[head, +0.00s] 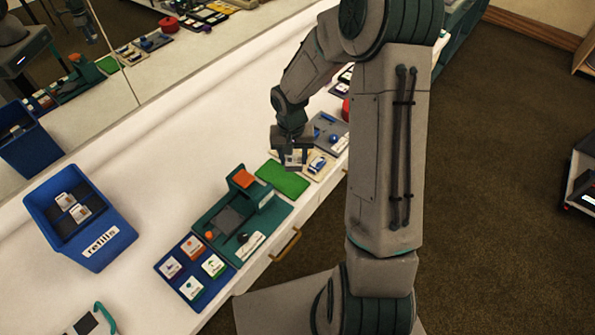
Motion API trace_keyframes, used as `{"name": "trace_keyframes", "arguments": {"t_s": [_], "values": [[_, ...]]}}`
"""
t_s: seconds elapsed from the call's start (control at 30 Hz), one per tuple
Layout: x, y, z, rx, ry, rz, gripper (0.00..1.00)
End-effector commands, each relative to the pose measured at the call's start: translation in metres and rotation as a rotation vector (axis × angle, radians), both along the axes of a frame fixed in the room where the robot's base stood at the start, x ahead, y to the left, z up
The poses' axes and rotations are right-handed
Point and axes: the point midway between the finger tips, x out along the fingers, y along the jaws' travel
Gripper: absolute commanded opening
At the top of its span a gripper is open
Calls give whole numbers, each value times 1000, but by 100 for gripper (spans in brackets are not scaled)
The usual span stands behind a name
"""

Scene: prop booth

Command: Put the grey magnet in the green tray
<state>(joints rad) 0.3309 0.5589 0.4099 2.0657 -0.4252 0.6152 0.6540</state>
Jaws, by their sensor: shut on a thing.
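My gripper (293,164) points down over the far end of the counter's front edge, just beyond a flat green tray or mat (282,180). It is shut on a small light grey piece, which looks like the grey magnet; the fingers hide much of it. The green surface looks bare and lies flat on the counter. It is nearer the camera than the gripper. Beside it stands a dark teal-green holder (208,222) with an orange block (243,178) and a grey panel.
A blue bin (108,245) labelled "refills" holds white cards. A blue tray (164,268) carries several picture cards. A cream tray (327,172) and a grey tray (337,146) with small items lie near my gripper. A mirror backs the counter; its middle (190,135) is clear.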

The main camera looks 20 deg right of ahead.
Motion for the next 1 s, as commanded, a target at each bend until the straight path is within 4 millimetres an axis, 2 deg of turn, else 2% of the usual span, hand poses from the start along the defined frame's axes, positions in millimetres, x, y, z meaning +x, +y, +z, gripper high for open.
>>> {"name": "trace_keyframes", "arguments": {"t_s": [0.03, 0.1, 0.3, 0.5, 0.77, 1.0], "values": [[2, -1, -20, -7, -5, -68, 18], [3, -3, -29, -11, -7, -173, 18], [6, -3, -46, -3, -18, -444, 18], [8, -1, -51, 15, -25, -615, 18], [9, 0, -52, 23, -25, -672, 18], [8, 1, -67, 23, -25, -670, 18]]}}
